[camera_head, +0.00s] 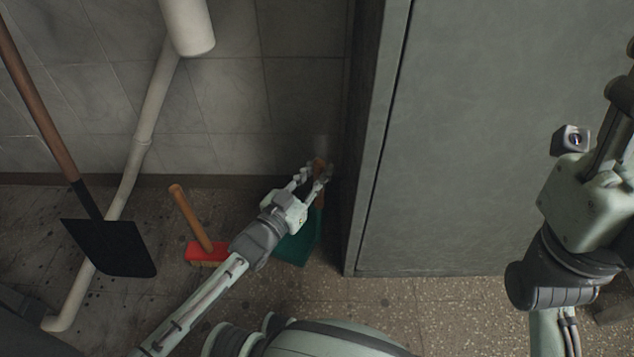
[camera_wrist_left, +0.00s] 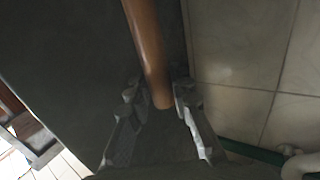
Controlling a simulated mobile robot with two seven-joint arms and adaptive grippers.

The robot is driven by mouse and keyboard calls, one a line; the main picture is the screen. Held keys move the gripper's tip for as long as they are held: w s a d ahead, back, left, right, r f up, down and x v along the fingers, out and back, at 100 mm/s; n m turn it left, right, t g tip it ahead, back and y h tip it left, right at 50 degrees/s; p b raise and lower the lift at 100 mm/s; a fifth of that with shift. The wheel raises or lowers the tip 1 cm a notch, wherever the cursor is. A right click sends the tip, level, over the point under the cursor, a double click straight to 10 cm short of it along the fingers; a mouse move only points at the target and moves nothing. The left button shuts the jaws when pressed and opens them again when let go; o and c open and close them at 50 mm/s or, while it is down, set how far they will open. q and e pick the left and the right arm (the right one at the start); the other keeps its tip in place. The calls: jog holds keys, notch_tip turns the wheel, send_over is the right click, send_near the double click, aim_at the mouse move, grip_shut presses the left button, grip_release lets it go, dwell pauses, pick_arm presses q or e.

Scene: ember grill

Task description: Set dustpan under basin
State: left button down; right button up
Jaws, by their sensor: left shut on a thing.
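The dustpan is a teal pan (camera_head: 300,245) with a wooden handle (camera_head: 319,168). It is at the cabinet's left side, near the tiled wall, and my left arm hides part of it. My left gripper (camera_head: 314,176) is shut on the handle. In the left wrist view the wooden handle (camera_wrist_left: 148,45) runs down between the fingers of my left gripper (camera_wrist_left: 158,92). Whether the pan touches the floor is unclear. No basin is recognisable. My right gripper (camera_head: 618,95) is at the right edge, partly cut off, and its fingers are unclear.
A tall grey cabinet (camera_head: 480,140) stands right of the dustpan. A red brush (camera_head: 207,252) with a wooden handle is on the floor to the left. A black shovel (camera_head: 108,247) and a pale pipe (camera_head: 142,140) are farther left. Speckled floor (camera_head: 430,310) is clear before the cabinet.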

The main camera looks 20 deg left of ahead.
pick_arm(q)
jog(key=shift+f+b, duration=0.5)
jog(key=shift+f, duration=1.1)
jog(key=c, duration=1.4)
grip_release()
jog(key=shift+f, duration=0.1)
jog(key=shift+o, duration=0.2)
jog(key=shift+r, duration=0.2)
